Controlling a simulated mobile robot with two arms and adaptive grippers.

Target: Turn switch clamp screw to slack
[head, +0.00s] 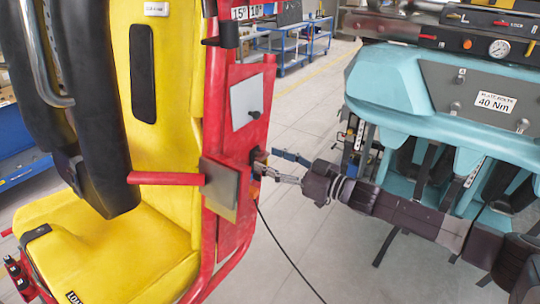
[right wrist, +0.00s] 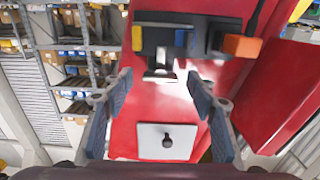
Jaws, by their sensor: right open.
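A red upright frame (head: 229,145) stands beside a yellow seat. A dark switch block (head: 258,157) is fixed on it, and in the right wrist view this switch block (right wrist: 205,40) has yellow, blue and orange parts. A small silver piece (right wrist: 160,74), perhaps the clamp screw, sits at its lower edge; its slot or head is not clear. My right gripper (head: 269,164) is at the switch block, its fingers spread. In the right wrist view the open fingers (right wrist: 161,82) lie either side of the silver piece, apparently not touching it. My left gripper is out of view.
A pale plate with a black knob (head: 247,102) is on the frame above the switch. Another grey plate (head: 220,187) and a red bar (head: 165,178) jut out nearby. A black cable (head: 289,252) hangs to the floor. Teal seats (head: 390,80) stand at right.

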